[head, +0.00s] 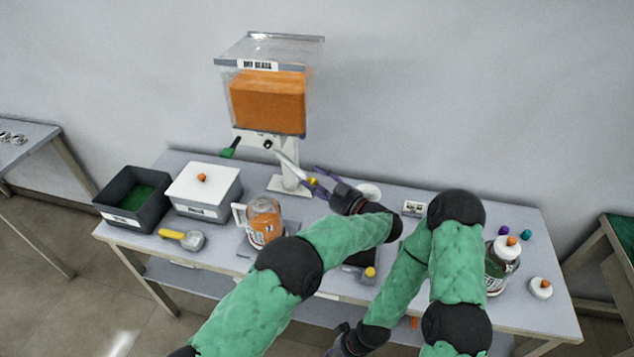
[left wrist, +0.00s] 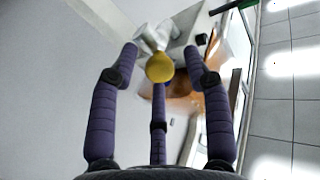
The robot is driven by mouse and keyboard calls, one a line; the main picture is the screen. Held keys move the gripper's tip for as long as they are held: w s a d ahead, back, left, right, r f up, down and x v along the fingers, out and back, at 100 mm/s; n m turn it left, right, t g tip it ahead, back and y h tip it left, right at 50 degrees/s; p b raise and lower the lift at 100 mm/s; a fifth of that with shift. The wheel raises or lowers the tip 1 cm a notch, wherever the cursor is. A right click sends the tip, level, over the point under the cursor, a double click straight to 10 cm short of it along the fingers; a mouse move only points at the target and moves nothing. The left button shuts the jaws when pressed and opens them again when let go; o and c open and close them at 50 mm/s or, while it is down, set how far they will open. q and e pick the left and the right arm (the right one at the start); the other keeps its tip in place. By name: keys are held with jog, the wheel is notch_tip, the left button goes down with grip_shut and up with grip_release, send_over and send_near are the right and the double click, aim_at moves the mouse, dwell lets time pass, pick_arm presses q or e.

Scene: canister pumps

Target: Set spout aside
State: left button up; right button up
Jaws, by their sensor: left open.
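The spout (head: 289,159) is a pale, slanting piece in front of the white stand under the dispenser (head: 267,100), with a yellow end. In the left wrist view the yellow round end (left wrist: 160,68) lies between the fingertips, with a white part behind it. I cannot tell whether the spout is still joined to the dispenser. My left gripper (head: 317,182) is open, its purple fingers around the yellow end; contact is not clear. My right gripper (head: 348,342) hangs low at the bottom edge, partly cut off, its fingers hard to see.
On the table stand a dark bin (head: 150,217), a white lidded box (head: 204,190), a yellow-handled scoop (head: 184,238) and a jug with orange contents (head: 264,222). A green-handled lever (head: 230,149) sticks out from the dispenser. At right are a jar (head: 497,268) and small balls.

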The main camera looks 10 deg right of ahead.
pick_arm(q)
notch_tip(320, 180, up, 10)
dwell(0.4)
jog(key=shift+f, duration=0.1)
